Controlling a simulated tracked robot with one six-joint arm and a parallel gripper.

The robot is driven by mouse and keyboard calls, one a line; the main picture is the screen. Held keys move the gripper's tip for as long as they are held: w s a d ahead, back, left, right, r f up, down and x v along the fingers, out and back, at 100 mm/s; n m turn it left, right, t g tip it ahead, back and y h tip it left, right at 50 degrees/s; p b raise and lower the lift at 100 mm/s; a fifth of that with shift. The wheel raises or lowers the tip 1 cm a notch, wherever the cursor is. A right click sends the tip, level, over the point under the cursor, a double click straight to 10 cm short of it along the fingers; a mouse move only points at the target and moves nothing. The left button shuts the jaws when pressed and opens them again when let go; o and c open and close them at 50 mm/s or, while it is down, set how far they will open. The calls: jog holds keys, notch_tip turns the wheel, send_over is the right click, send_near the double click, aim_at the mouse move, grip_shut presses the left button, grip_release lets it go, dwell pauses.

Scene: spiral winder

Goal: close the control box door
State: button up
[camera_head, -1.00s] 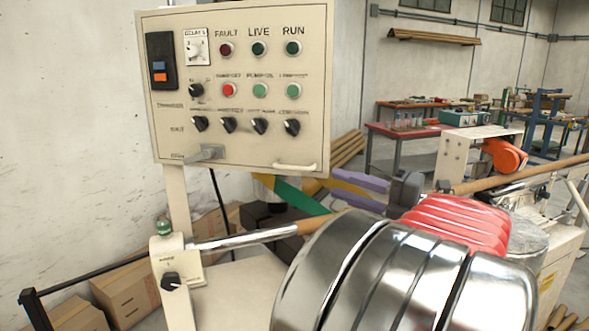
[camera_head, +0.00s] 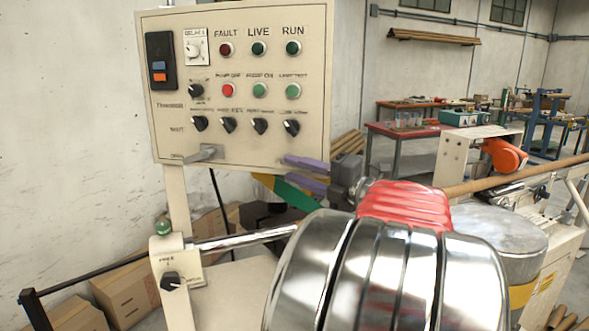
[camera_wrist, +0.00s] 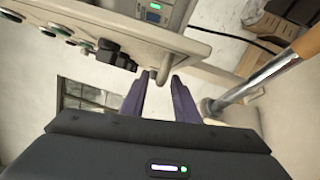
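The control box (camera_head: 240,60) is a cream box on a post in the head view. Its front carries switches and lamps. I cannot tell from this view how far its door stands open. A grey lever (camera_head: 205,153) sits at the front's lower left. The pale door handle (camera_wrist: 164,64) shows in the wrist view, in line with the gap between my fingertips; in the head view my fingers hide it. My gripper (camera_head: 300,174) has purple fingers and is open at the box's lower right corner. It also shows in the wrist view (camera_wrist: 161,80); contact with the handle is unclear.
A metal rail (camera_head: 243,239) runs below the box, with a small switch post (camera_head: 172,275) at its left end. Cardboard boxes (camera_head: 125,290) lie on the floor at lower left. A red-topped bench (camera_head: 400,130) and the winder machine (camera_head: 480,160) stand at right.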

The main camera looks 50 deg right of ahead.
jog(key=shift+w, duration=0.7)
jog(key=shift+c, duration=0.3)
grip_shut()
